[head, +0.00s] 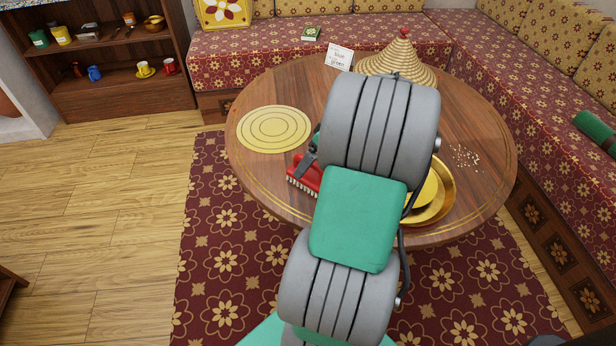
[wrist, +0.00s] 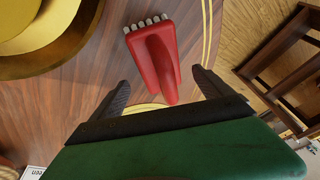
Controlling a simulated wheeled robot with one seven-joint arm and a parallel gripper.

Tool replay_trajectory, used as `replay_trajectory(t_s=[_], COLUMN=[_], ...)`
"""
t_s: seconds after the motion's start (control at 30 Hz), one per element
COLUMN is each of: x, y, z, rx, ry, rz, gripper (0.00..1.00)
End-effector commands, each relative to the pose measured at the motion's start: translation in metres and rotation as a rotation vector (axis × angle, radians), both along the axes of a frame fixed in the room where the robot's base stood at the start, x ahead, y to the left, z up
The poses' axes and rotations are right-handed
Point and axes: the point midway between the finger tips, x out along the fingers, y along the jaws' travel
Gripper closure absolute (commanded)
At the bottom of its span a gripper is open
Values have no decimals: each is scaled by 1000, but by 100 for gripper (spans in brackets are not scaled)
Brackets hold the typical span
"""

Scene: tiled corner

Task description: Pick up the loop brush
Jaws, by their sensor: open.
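The loop brush (head: 303,175) is red with pale bristles and lies on the round wooden table (head: 480,190), near its front left edge. My arm partly covers it in the head view. In the wrist view the loop brush (wrist: 155,58) lies ahead of my gripper (wrist: 162,88). Its raised red handle points toward the space between the two dark fingers. The fingers are apart with nothing clasped between them. In the head view a dark finger shows beside the brush, and the rest of my gripper is hidden behind my arm.
A yellow round mat (head: 274,129) lies left of the brush. A golden tray (head: 440,203) stands at the right, partly hidden. A straw cone (head: 402,58) and a written card (head: 339,57) are at the back. Crumbs (head: 465,158) lie at right. Patterned benches border the table.

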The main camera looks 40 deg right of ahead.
Motion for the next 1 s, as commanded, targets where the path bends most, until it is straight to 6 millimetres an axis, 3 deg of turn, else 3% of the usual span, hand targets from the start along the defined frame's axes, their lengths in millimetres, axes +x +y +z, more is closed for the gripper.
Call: replay_trajectory(t_s=[0.03,0.13,0.37,1.0], x=[2,8,10,10], y=[4,8,9,9], z=[-14,-26,-28,-27], rx=[3,2,0,0], ry=[3,3,3,2], rz=[2,2,3,4], gripper=[10,10,10,62])
